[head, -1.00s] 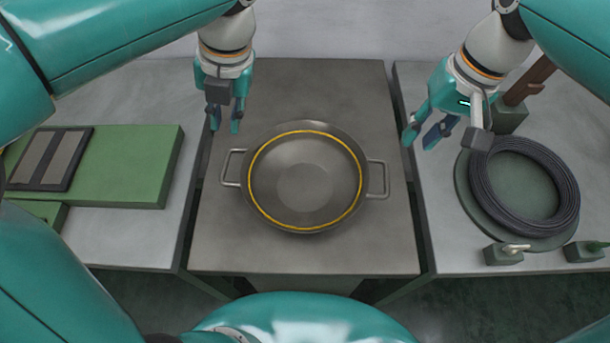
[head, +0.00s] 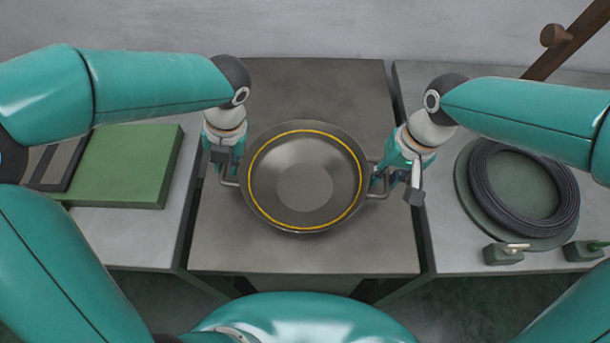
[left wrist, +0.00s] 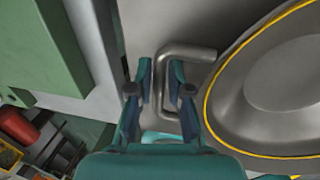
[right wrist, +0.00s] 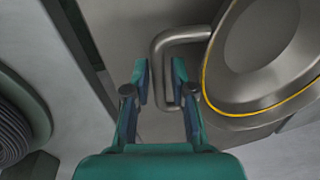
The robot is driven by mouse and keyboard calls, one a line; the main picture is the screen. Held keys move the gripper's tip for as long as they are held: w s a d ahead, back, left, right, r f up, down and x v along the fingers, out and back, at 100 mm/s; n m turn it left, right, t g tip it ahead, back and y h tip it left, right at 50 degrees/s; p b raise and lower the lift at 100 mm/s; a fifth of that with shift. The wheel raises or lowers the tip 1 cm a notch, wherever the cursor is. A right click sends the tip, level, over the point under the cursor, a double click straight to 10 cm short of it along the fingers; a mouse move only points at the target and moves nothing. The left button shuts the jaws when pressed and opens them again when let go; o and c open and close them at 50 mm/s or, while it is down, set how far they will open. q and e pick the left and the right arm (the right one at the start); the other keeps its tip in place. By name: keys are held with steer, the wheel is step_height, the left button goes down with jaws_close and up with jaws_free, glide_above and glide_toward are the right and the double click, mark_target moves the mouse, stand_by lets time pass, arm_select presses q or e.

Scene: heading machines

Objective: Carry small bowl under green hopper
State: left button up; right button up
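A round metal bowl (head: 304,187) with a yellow ring inside its rim and a handle on each side sits on the middle table. My left gripper (head: 224,168) is at the bowl's left handle. In the left wrist view, its open fingers (left wrist: 162,80) stand on either side of that handle (left wrist: 188,52), with gaps visible. My right gripper (head: 384,182) is at the right handle. In the right wrist view, its open fingers (right wrist: 160,80) straddle that handle (right wrist: 182,36), also with gaps. I cannot make out a green hopper in these views.
A green block (head: 125,165) with a dark panel stands on the left table. A coil of dark cable (head: 478,190) lies on a round green plate on the right table, with small blocks (head: 502,254) in front. The middle table (head: 300,256) is otherwise clear.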

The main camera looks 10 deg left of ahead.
arm_select(q)
steer(key=shift+c, duration=0.3)
arm_select(e)
steer(key=shift+c, duration=0.3)
arm_select(q)
jaws_close()
arm_select(e)
jaws_close()
arm_select(q)
steer(key=shift+r, duration=0.1)
arm_select(e)
steer(key=shift+r, duration=0.1)
